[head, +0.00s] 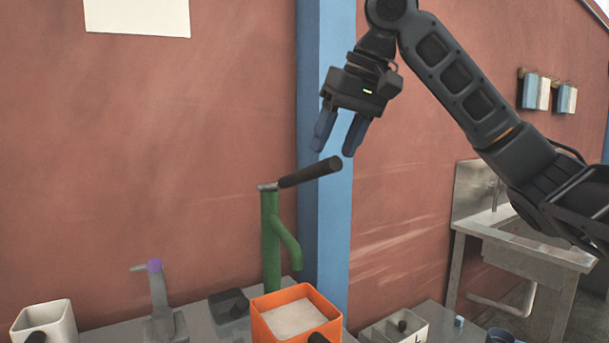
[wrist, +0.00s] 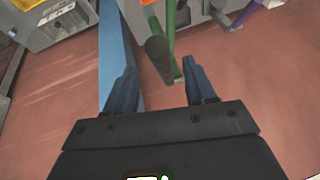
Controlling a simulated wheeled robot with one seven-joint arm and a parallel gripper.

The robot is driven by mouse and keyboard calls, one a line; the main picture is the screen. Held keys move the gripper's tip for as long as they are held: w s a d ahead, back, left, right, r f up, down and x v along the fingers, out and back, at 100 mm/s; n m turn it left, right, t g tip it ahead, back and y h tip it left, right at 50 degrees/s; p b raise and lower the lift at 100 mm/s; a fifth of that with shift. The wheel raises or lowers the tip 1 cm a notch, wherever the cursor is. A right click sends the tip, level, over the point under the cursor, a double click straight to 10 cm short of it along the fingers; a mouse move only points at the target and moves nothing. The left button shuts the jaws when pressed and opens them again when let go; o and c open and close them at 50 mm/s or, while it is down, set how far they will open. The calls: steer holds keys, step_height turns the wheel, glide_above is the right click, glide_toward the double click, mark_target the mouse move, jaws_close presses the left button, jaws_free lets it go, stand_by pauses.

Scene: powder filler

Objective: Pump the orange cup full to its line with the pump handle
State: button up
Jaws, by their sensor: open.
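The green pump (head: 270,240) stands on the table with its spout bent to the right. Its black-gripped handle (head: 312,171) points right and slightly up. The orange cup (head: 297,317) stands below the spout with pale powder inside; I cannot make out its line. My gripper (head: 333,148) is open and empty, pointing down just above the handle's outer end. In the wrist view, the handle (wrist: 159,58) shows between and beyond the two blue fingers, apart from them. The green pump (wrist: 171,25) is behind it.
A grey dispenser with a purple knob (head: 155,266) and a white square container (head: 45,322) stand at the left. A blue post (head: 324,230) rises behind the pump. A pale bin (head: 395,328) and a metal sink (head: 525,240) are at the right.

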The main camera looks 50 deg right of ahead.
mark_target(301, 176)
steer(key=shift+p+x, duration=0.3)
steer(key=shift+x, duration=3.6)
jaws_close()
